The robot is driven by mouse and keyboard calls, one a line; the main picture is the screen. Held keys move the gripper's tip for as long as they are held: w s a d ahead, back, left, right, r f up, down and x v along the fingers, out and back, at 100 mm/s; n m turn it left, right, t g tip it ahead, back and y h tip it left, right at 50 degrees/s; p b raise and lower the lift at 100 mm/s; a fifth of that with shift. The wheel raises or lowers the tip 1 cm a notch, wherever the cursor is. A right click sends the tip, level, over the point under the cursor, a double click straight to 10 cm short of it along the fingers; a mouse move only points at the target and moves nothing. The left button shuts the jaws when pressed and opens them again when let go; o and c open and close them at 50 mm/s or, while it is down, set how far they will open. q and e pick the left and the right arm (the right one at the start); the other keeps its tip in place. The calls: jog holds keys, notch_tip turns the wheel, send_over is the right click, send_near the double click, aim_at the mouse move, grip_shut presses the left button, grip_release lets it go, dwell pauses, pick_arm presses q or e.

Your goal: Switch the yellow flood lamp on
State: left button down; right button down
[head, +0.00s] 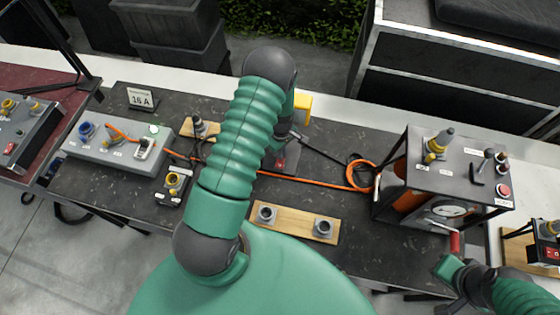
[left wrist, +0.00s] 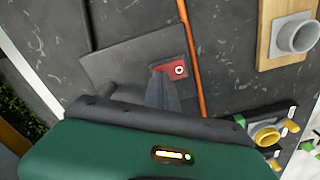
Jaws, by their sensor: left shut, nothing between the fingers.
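The yellow flood lamp (head: 303,104) stands on the dark bench in the head view, mostly hidden behind my green left arm. In the left wrist view a dark grey plate (left wrist: 120,62) carries a red switch (left wrist: 179,70) with a pale round mark. My left gripper (left wrist: 165,75) is shut and empty, its fingertips right beside the red switch; whether they touch it I cannot tell. In the head view my left gripper (head: 281,150) shows only partly past the arm. My right gripper (head: 452,264) is at the lower right, close to a red handle (head: 455,243); its jaws are unclear.
An orange cable (head: 320,182) crosses the bench past the plate. A grey socket box (head: 118,150) stands at left. A wooden board (head: 294,221) with two grey sockets lies in front. A framed unit with a gauge (head: 446,210) stands at right.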

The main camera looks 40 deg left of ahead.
pick_arm(q)
jog(key=shift+d+f, duration=0.2)
jog(key=shift+r, duration=0.15)
notch_tip(320, 180, up, 2)
jog(key=shift+a+r+p, duration=0.1)
jog(key=shift+a+p, duration=0.05)
jog(key=shift+p, duration=0.7)
notch_tip(320, 180, up, 5)
jog(key=p, duration=0.3)
jog(key=shift+f, duration=0.2)
